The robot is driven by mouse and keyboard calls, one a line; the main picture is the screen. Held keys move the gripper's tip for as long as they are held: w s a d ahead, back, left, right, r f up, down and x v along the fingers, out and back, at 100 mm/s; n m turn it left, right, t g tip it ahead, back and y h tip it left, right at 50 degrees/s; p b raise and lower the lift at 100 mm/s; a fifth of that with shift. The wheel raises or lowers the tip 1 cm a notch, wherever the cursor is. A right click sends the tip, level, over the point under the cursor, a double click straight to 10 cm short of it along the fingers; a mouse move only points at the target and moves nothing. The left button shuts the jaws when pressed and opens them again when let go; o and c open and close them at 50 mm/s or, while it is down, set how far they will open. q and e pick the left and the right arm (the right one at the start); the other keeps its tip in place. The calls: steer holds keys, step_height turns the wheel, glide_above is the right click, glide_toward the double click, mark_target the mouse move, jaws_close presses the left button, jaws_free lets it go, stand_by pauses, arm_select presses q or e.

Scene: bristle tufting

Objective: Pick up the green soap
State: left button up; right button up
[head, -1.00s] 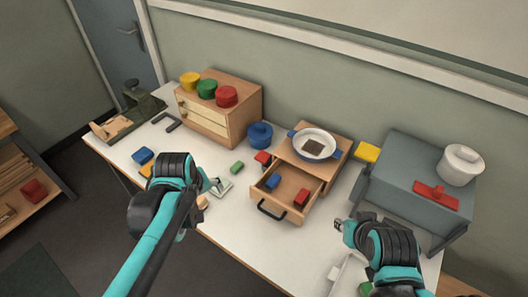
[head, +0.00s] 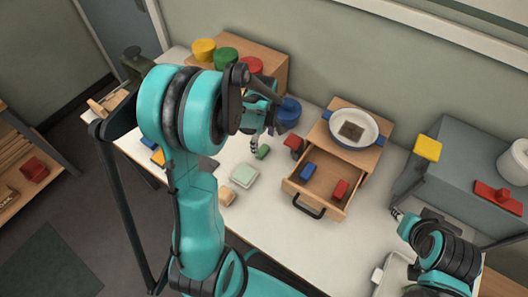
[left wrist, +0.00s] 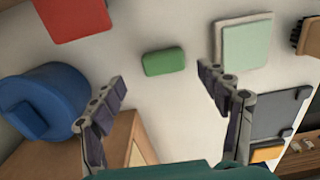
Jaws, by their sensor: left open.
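A small, rounded green block (head: 262,152) lies on the white table, left of the open drawer. In the left wrist view the green block (left wrist: 164,62) lies ahead of and between my open fingertips, not gripped. A pale green slab (head: 244,175) sits on a white dish-like base nearby; it also shows in the left wrist view (left wrist: 246,45). I cannot tell for certain which of the two is the soap. My left gripper (head: 264,130) is open and empty above the table, behind the green block. My right gripper (head: 398,214) is at the right; its jaws are too small to read.
A blue pot (head: 288,110) and a red block (head: 295,143) stand close to my left gripper. The open drawer (head: 301,192) holds a blue and a red block. A wooden brush (head: 227,196) lies in front of the pale slab. The front middle table is clear.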

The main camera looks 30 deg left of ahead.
mark_target(263, 150)
arm_select(q)
steer(key=f+b, duration=0.1)
steer(key=f, duration=0.3)
steer(key=shift+s+f+b, duration=0.1)
steer(key=shift+s+b, duration=0.1)
steer(key=shift+b, duration=0.2)
steer(key=shift+c, duration=0.9)
steer(key=c, duration=1.1)
steer(key=shift+o, duration=0.2)
steer(key=shift+r, duration=0.2)
